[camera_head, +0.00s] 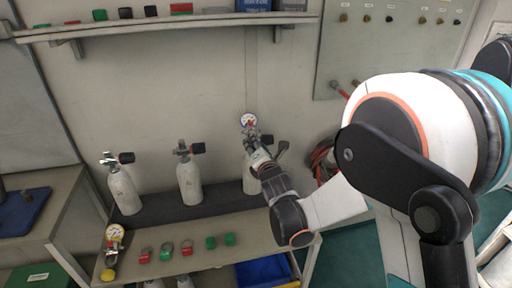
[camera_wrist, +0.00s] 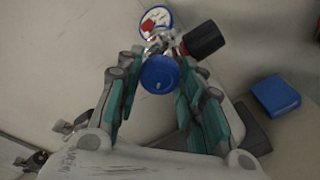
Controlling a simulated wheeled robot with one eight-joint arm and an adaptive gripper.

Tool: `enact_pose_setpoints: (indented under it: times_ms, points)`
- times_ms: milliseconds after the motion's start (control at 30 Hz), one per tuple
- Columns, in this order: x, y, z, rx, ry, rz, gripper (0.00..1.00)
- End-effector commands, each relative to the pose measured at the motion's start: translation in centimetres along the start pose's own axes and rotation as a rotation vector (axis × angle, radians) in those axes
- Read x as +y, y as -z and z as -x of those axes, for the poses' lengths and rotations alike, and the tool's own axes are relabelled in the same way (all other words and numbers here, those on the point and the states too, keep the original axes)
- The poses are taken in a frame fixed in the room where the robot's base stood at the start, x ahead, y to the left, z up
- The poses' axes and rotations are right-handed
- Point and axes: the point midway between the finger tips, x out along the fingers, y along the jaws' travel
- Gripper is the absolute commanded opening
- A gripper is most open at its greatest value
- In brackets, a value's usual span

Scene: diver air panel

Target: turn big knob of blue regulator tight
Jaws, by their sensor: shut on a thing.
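The blue regulator's big round blue knob (camera_wrist: 160,74) sits between the teal-padded fingers of my gripper (camera_wrist: 157,82) in the wrist view. My gripper is shut on this knob. Behind the knob are the regulator's metal body, a white-faced gauge (camera_wrist: 155,22) and a black knob (camera_wrist: 204,40). In the head view my gripper (camera_head: 259,160) is at the right-hand white cylinder (camera_head: 250,183), just below the gauge (camera_head: 248,121). My gripper hides the blue knob and part of the cylinder's top there.
Two more white cylinders (camera_head: 124,190) (camera_head: 190,181) stand to the left. A yellow regulator (camera_head: 113,234) and several red and green ringed pieces lie on the front shelf. A wall shelf (camera_head: 170,28) is above; a panel (camera_head: 385,60) and red hose (camera_head: 322,155) are at right.

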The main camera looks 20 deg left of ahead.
Motion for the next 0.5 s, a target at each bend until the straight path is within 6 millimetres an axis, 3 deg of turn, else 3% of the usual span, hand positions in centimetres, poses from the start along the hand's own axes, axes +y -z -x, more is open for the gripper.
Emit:
enact_pose_setpoints:
  times_ms: [500]
  points:
    - [-0.09,0.09,0.00,-0.005,-0.029,-0.435,0.11]
